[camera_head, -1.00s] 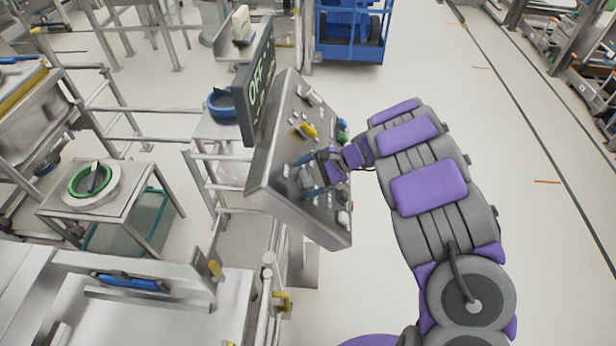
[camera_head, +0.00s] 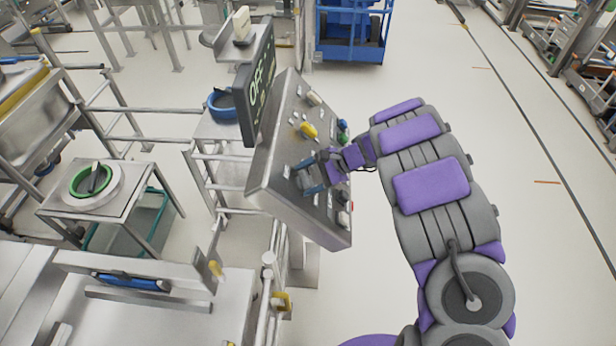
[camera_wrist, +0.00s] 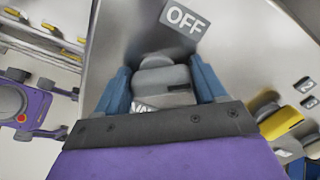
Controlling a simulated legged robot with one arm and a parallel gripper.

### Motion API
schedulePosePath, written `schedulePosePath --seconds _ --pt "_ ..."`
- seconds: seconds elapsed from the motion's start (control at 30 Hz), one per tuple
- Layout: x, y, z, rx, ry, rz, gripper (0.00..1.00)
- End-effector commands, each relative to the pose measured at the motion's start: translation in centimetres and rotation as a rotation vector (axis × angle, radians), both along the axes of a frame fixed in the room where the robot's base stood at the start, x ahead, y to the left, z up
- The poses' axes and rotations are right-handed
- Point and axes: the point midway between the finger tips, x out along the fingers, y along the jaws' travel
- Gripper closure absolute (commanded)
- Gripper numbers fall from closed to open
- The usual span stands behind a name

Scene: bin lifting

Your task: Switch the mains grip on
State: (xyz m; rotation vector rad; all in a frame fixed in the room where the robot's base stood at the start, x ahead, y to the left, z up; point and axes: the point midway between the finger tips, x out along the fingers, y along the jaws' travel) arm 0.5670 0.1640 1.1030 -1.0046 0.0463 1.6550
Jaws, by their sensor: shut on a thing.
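The mains grip is a grey rotary knob (camera_wrist: 163,80) on the steel control panel (camera_head: 262,178). In the wrist view it sits between the two blue fingers of my gripper (camera_wrist: 163,92), which is shut on it. A label reading OFF (camera_wrist: 183,18) lies just beyond the knob, and another label is partly hidden under it. In the head view my gripper (camera_head: 311,180) is at the panel's lower middle and covers most of the knob. The display (camera_head: 255,85) on the panel's left reads OFF.
A yellow knob (camera_head: 309,130) sits on the panel above my gripper and shows at the right of the wrist view (camera_wrist: 281,122). Green and blue buttons (camera_head: 342,130) are on the panel's right. Steel rails and tables fill the left.

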Motion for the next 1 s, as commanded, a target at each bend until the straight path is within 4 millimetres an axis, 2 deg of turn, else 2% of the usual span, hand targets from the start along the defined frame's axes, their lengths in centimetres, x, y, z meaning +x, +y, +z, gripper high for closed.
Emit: schedulePosePath --seconds 0.47,1.0 --pt "0.12 0.14 0.34 0.007 0.153 -0.128 0.6" --pt "0.36 0.04 0.38 0.016 0.411 -0.344 0.6"
